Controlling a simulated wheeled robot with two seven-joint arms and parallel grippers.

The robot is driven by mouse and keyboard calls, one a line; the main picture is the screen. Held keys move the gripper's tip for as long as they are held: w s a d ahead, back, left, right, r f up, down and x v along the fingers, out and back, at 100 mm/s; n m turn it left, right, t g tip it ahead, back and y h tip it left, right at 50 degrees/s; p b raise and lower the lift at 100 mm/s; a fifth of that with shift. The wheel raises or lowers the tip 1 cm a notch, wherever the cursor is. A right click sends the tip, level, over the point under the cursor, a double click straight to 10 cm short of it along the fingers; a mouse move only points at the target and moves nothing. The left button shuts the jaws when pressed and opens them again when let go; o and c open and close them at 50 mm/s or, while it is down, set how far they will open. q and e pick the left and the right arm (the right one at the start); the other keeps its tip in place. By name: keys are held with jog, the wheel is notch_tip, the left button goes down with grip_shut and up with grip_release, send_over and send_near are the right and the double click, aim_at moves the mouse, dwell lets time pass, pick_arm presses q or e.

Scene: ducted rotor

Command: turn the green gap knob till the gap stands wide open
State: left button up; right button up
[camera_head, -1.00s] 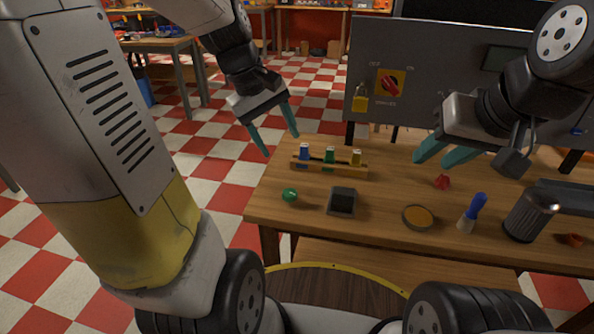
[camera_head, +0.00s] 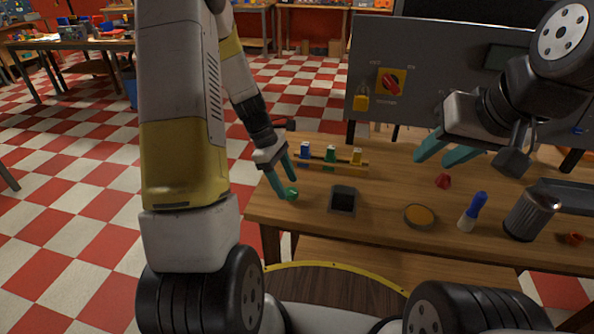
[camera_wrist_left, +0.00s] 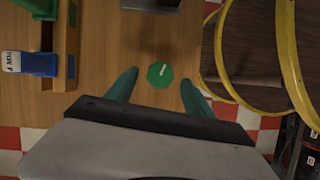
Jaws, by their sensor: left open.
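The green gap knob (camera_head: 291,194) sits on the table near its left edge. In the left wrist view the knob (camera_wrist_left: 160,74) is a green octagon with a short white mark, lying between and a little ahead of my open fingers. My left gripper (camera_head: 284,181) is open at the knob, its fingers pointing down; in the left wrist view the gripper (camera_wrist_left: 158,82) shows a finger on either side, apart from the knob. My right gripper (camera_head: 444,153) is above the table before the grey panel, its teal fingers apart and empty.
A wooden rack (camera_head: 340,163) with blue, green and yellow pieces stands behind the knob. A dark square box (camera_head: 342,200) is just right of it. Farther right are an orange-topped disc (camera_head: 419,216), a blue-handled brush (camera_head: 475,208) and a dark cylinder (camera_head: 530,215).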

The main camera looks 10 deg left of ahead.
pick_arm(q)
jog(key=shift+x, duration=0.95)
grip_shut()
